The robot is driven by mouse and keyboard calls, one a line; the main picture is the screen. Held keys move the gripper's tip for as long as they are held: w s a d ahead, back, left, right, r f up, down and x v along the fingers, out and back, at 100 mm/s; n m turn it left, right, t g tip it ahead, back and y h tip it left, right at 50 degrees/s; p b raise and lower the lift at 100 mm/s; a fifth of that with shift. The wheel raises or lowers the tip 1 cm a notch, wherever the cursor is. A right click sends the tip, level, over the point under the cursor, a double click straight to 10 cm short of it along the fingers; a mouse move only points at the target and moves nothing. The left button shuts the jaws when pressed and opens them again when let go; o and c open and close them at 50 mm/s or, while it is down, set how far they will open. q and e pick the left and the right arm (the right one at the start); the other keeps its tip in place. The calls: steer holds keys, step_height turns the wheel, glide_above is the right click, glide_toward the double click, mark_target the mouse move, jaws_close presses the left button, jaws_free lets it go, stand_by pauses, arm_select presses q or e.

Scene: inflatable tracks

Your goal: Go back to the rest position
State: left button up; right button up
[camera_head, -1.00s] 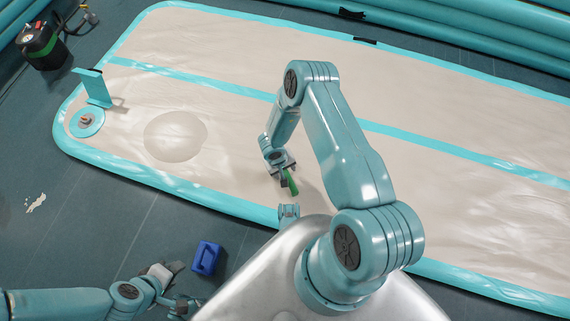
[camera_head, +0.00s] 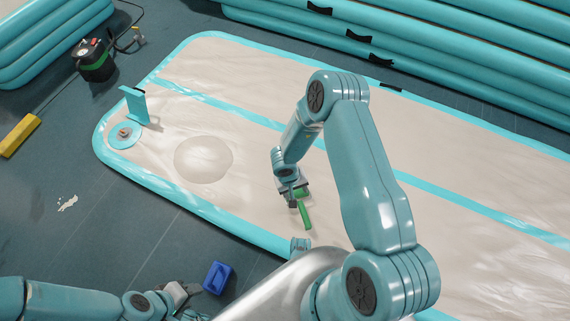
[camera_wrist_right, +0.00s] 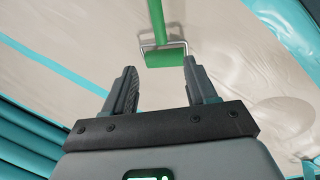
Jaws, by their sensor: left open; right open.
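A green roller with a wire frame and green handle lies on the beige mat (camera_head: 250,150). Its handle shows in the head view (camera_head: 305,215); its roller head shows in the right wrist view (camera_wrist_right: 165,57). My right gripper (camera_head: 294,197) is above the mat by the roller, partly hiding it. In the right wrist view my right gripper (camera_wrist_right: 160,82) is open and empty, with the roller head just beyond and between its fingertips. My left gripper (camera_head: 186,290) is low at the lower left, beside a blue object (camera_head: 218,277) on the floor. Its fingers are small and partly hidden.
A teal bracket (camera_head: 136,105) and round teal patch (camera_head: 124,135) are at the mat's left end. A black pump (camera_head: 96,62) and yellow block (camera_head: 19,135) are on the floor left. Inflated teal tracks (camera_head: 430,45) line the back. Dark floor at left is mostly clear.

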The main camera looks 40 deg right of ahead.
steer(key=s+a+r+n+t+y, duration=0.1)
steer(key=s+a+r+n+y, duration=0.15)
steer(key=s+a+r, duration=0.45)
steer(key=s+a+r+n+t+y, duration=0.1)
steer(key=s+a+r+y, duration=0.2)
steer(key=a, duration=0.7)
step_height(320, 180, up, 29)
steer(key=s+m+p, duration=0.1)
steer(key=p, duration=2.9)
steer(key=shift+s+a+g, duration=0.15)
steer(key=shift+a+g, duration=0.25)
steer(key=shift+m, duration=0.25)
steer(key=shift+c, duration=1.4)
